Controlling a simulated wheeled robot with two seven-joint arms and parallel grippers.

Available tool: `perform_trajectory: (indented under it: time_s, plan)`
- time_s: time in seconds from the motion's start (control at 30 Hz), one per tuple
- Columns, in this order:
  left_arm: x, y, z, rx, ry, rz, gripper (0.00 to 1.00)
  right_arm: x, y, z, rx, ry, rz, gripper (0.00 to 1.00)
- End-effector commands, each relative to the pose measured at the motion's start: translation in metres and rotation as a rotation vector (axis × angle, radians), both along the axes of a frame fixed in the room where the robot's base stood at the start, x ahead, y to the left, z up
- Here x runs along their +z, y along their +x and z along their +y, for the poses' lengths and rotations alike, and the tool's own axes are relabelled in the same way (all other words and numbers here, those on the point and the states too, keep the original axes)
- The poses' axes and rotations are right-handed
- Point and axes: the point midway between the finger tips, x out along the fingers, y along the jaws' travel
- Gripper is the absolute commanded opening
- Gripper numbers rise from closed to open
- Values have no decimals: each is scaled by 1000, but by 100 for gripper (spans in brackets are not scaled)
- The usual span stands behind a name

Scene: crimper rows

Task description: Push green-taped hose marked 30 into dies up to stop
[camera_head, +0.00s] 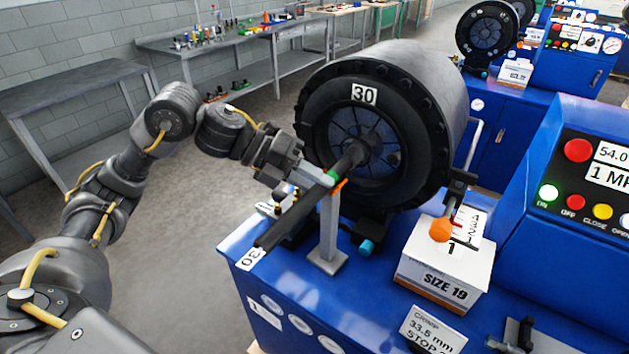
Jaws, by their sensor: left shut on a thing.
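The black hose (291,217) slants from the lower left up to the middle of the crimper head. A tag marked 30 (250,259) hangs at its near end, and green tape (332,173) shows near its far part. My left gripper (314,179) is shut on the hose just on the near side of the tape. The crimper head (364,94), also marked 30, has a ring of dies (341,130) around its centre. The hose's far end is at the die opening; its depth inside and the stop are hidden. My right gripper is not in view.
A grey support post (329,229) with an orange top stands under the hose. A box marked SIZE 19 (445,282) and a control panel (591,180) are to the right. Other blue crimpers and a grey workbench (215,40) stand behind. Open floor lies left.

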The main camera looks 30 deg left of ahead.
Motion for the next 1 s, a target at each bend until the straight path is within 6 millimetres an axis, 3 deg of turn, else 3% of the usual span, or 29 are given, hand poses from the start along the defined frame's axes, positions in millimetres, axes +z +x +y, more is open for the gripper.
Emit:
perform_trajectory:
  time_s: [0.13, 0.17, 0.33, 0.53, 0.9, 1.0]
  plan:
    - [0, 0, 0, 0, 1, 0, 0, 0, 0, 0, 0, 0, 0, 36]
    - [0, 0, 0, 0, 1, 0, 26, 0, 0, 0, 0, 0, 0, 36]
    - [-1, 0, 0, 0, 2, 2, 48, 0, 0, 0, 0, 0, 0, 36]
    - [-1, 0, 0, 0, 2, 2, 50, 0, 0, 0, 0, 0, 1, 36]
    - [-1, 0, 0, 0, 3, 3, 97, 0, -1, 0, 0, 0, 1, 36]
    - [-1, 0, 0, 0, 3, 3, 100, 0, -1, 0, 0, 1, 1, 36]
